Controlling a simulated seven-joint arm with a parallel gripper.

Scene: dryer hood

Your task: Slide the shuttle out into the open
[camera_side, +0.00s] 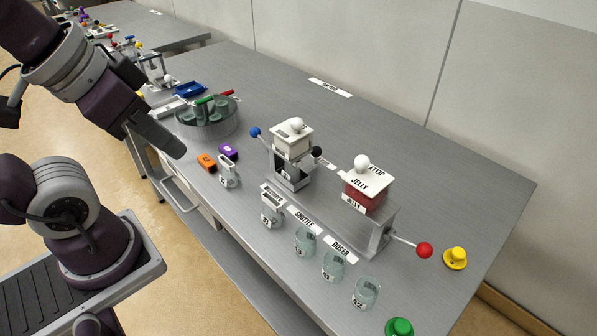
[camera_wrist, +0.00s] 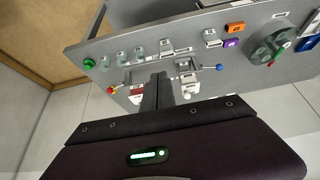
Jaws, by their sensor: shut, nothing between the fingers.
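A label reading SHUTTLE (camera_side: 303,220) lies on the grey table near the front edge. Behind it stands a metal frame (camera_side: 292,178) with a white block on top, a blue knob (camera_side: 255,132) at left and a black knob (camera_side: 317,151) at right. To its right a raised metal stand (camera_side: 383,232) bears a red jelly box (camera_side: 362,197) with a white lid and a red-knobbed lever (camera_side: 424,250). I cannot tell which part is the shuttle. My gripper (camera_side: 178,150) is shut and empty, above the table's front left, apart from both devices; its fingers (camera_wrist: 157,90) also show in the wrist view.
Several glass jars (camera_side: 333,265) stand along the front edge. A green button (camera_side: 399,327) and a yellow button (camera_side: 455,258) are at the right. Orange (camera_side: 207,162) and purple (camera_side: 228,152) blocks lie near a round turntable (camera_side: 207,120). The back of the table is mostly clear.

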